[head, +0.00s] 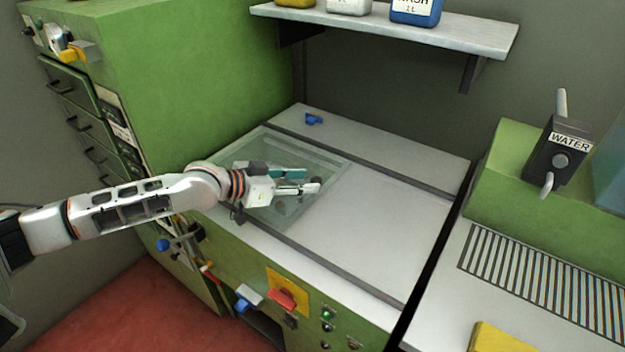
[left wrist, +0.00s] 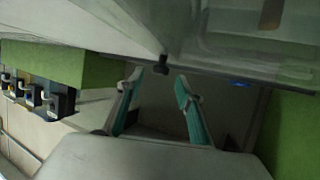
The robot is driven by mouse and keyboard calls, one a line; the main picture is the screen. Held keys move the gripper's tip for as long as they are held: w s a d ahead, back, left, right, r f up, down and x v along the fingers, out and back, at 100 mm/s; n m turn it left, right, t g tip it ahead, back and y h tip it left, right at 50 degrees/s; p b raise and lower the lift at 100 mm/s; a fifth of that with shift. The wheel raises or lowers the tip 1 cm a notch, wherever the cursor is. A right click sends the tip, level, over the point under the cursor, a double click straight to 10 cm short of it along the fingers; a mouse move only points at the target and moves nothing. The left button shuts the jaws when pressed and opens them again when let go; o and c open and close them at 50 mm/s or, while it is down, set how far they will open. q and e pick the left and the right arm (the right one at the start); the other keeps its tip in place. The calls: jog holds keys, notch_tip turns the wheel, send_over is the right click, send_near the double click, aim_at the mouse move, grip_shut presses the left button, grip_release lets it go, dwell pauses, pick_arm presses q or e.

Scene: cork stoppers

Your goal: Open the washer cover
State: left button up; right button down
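The washer cover (head: 257,147) is a see-through pane with a pale green frame, set in the left part of the white washer top. It looks closed and flat. It also fills the upper right of the left wrist view (left wrist: 225,45). My left gripper (head: 305,181) is over the cover, near its right edge. Its teal-padded fingers are apart. In the left wrist view, a small dark knob (left wrist: 161,64) at a pale edge shows just beyond and between the open fingertips (left wrist: 160,76); I cannot tell whether they touch it. My right gripper is not in view.
A green drawer cabinet (head: 180,60) stands behind on the left. A shelf (head: 390,32) with bottles hangs above. A blue piece (head: 313,119) lies at the back. The white top (head: 375,220) right of the cover is clear. A water tap unit (head: 560,155) stands at right.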

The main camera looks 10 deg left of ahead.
aim_at(315, 180)
pick_arm(q)
jog(key=x, duration=0.2)
jog(key=shift+w+d+f, duration=0.1)
jog(key=shift+w+d, duration=0.15)
jog(key=shift+w, duration=0.05)
jog(key=shift+w+d, duration=0.1)
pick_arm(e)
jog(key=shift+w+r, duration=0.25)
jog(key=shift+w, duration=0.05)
pick_arm(q)
jog(key=shift+c, duration=0.3)
grip_shut()
jog(key=shift+d+f, duration=0.1)
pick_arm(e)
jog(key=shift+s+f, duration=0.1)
